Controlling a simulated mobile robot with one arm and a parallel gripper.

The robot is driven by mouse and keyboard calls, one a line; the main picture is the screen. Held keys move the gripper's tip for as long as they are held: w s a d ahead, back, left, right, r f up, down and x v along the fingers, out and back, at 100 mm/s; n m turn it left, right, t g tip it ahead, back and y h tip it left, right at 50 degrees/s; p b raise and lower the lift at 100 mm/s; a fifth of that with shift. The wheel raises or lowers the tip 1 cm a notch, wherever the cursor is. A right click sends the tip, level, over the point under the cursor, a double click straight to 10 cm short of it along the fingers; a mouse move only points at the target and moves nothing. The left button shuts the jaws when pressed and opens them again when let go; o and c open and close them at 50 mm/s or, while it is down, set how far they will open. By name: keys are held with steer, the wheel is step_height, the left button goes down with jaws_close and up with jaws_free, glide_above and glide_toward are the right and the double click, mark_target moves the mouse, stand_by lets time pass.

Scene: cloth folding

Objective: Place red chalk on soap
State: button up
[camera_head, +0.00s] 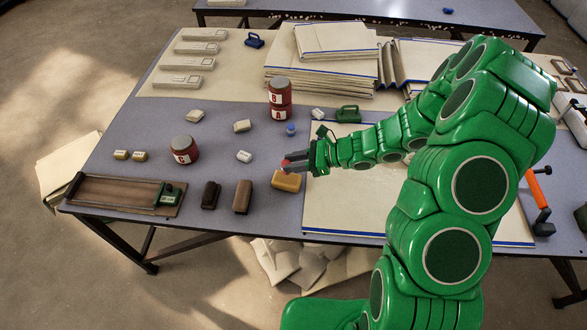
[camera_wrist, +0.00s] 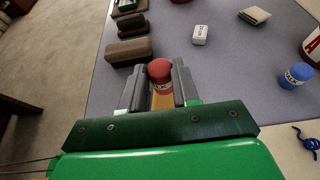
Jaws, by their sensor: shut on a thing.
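My gripper (camera_head: 296,162) is shut on the red chalk (camera_head: 286,165), a small red cylinder with a pale lettered band. In the wrist view the red chalk (camera_wrist: 160,72) is between the two grey fingers. The soap appears to be the yellow-tan bar (camera_head: 286,182) lying on the table just under the gripper. In the wrist view a strip of the soap (camera_wrist: 162,101) shows between the fingers, below the chalk. I cannot tell whether the chalk touches the soap.
Two brown brush-like blocks (camera_head: 242,197) (camera_head: 211,195) lie left of the soap. A small white block (camera_head: 244,156) and blue chalk (camera_head: 291,129) lie behind. Red jars (camera_head: 184,149) (camera_head: 280,97) stand farther off. Cloth or board (camera_head: 340,205) covers the table on the right.

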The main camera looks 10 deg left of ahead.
steer(key=shift+f, duration=1.65)
steer(key=o, duration=1)
steer(key=shift+f, duration=0.1)
steer(key=shift+o, duration=0.2)
steer(key=shift+d+r, duration=0.1)
steer(key=shift+r, duration=0.1)
steer(key=v, duration=1.1)
steer(key=shift+d, duration=0.4)
steer(key=shift+r, duration=0.15)
